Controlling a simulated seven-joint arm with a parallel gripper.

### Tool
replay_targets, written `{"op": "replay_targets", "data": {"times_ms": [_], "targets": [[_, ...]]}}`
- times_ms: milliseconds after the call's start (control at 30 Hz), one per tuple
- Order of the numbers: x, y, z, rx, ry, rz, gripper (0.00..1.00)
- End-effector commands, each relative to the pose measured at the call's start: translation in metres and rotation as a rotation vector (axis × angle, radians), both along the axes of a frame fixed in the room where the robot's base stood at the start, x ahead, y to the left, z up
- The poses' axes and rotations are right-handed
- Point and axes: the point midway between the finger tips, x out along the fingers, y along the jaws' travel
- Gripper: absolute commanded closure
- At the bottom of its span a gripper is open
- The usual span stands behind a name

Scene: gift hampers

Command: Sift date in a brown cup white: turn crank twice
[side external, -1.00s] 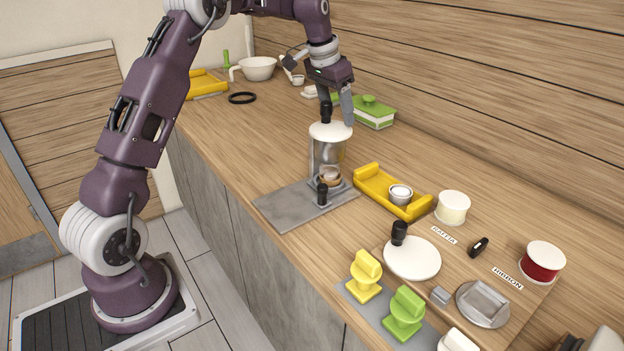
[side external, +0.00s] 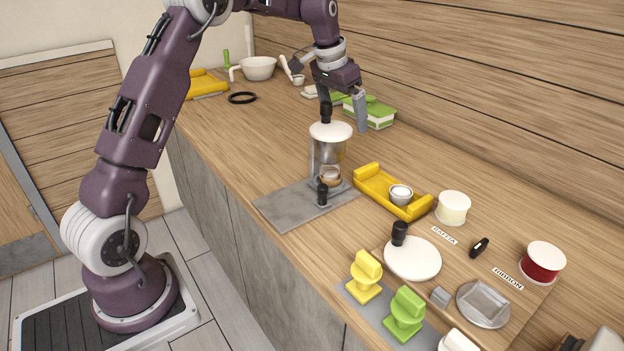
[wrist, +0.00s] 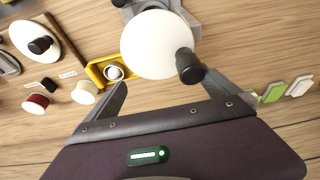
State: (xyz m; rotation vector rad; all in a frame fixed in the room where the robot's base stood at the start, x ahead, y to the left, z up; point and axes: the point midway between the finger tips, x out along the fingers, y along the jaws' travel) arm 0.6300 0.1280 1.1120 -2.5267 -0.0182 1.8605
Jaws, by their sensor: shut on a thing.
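A clear-and-metal cylinder (side external: 326,157) stands on a grey plate (side external: 282,208), topped by a white disc (side external: 331,131). A black upright crank knob (side external: 326,112) rises from the disc's edge; it also shows in the wrist view (wrist: 188,68). My gripper (side external: 343,112) is over the disc, shut on the knob. Its fingers look far apart, with the knob nearest the right-hand finger in the wrist view. A small brownish cup (side external: 330,177) sits low at the cylinder's front, partly hidden by a black handle (side external: 322,194). Its contents cannot be made out.
A yellow tray (side external: 367,176) holding a small white cup (side external: 401,193) is right of the cylinder. A white plate-like disc with a black knob (side external: 412,262), spools and coloured stamps stand at the front right. A green box (side external: 372,115) is behind.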

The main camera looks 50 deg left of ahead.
Motion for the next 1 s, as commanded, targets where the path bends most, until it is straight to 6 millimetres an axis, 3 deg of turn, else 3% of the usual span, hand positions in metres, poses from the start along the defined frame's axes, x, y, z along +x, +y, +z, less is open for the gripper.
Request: {"op": "replay_targets", "data": {"times_ms": [33, 67, 100, 300, 333, 533, 1000], "targets": [[0.000, -0.013, 0.000, -0.023, 0.007, -0.014, 0.16], [0.000, -0.014, 0.000, -0.024, 0.007, -0.015, 0.16], [0.000, -0.014, 0.000, -0.024, 0.007, -0.015, 0.06], [0.000, -0.014, 0.000, -0.024, 0.007, -0.015, 0.45], [0.000, -0.014, -0.001, -0.024, 0.007, -0.015, 0.47], [0.001, -0.014, 0.007, -0.023, 0.004, -0.014, 0.47], [0.002, -0.010, 0.071, -0.015, -0.005, -0.013, 0.47]]}}
